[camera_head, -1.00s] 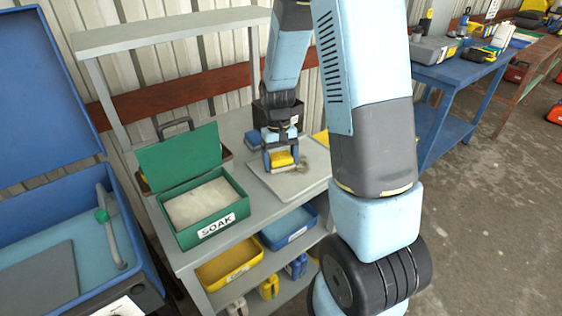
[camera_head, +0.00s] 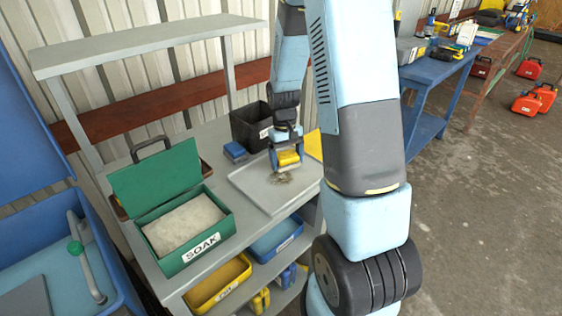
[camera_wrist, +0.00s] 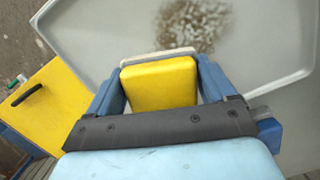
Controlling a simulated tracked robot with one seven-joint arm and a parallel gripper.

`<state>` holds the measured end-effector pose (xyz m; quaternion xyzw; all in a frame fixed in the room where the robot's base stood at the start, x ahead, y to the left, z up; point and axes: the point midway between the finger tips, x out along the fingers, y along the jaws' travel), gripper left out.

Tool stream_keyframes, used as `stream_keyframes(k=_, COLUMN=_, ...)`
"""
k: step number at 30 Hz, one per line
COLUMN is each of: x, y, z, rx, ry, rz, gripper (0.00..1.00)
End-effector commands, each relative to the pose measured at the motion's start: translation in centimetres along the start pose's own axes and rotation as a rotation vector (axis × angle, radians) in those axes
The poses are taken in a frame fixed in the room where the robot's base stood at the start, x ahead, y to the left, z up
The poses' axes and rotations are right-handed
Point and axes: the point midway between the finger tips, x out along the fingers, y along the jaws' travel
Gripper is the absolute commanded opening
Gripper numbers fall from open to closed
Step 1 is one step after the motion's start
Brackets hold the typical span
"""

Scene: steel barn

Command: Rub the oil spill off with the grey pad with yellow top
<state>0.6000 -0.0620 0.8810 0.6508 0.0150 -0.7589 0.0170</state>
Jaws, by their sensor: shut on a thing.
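The grey pad with yellow top (camera_head: 288,158) is held between the fingers of my gripper (camera_head: 287,160). In the wrist view the pad (camera_wrist: 159,84) shows its yellow top and a thin pale grey edge, with a blue finger of my gripper (camera_wrist: 160,88) on each side. The oil spill (camera_head: 281,178) is a brown speckled patch on the pale tray (camera_head: 262,200). In the wrist view the spill (camera_wrist: 193,24) lies just beyond the pad, in clear sight. I cannot tell whether the pad touches the tray.
A green box marked SOAK (camera_head: 208,252) with its lid up stands left of the tray. A blue block (camera_head: 235,151) and a dark bin (camera_head: 249,128) stand behind it. A yellow panel (camera_wrist: 55,100) lies beside the tray. Yellow and blue bins (camera_head: 222,285) sit on the shelf below.

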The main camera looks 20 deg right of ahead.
Motion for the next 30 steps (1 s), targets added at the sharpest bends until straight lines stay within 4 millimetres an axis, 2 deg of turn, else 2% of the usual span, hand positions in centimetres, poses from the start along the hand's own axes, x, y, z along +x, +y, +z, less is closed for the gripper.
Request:
stream_keyframes(k=4, x=0.6, y=0.8, z=-0.2, rx=-0.007, ry=-0.002, rz=0.001, gripper=0.51)
stream_keyframes(k=7, x=-0.7, y=1.1, z=-0.1, rx=-0.012, ry=0.003, rz=0.002, gripper=0.51)
stream_keyframes(k=30, x=-7.0, y=0.9, z=0.8, rx=-0.015, ry=0.001, rz=0.002, gripper=0.51)
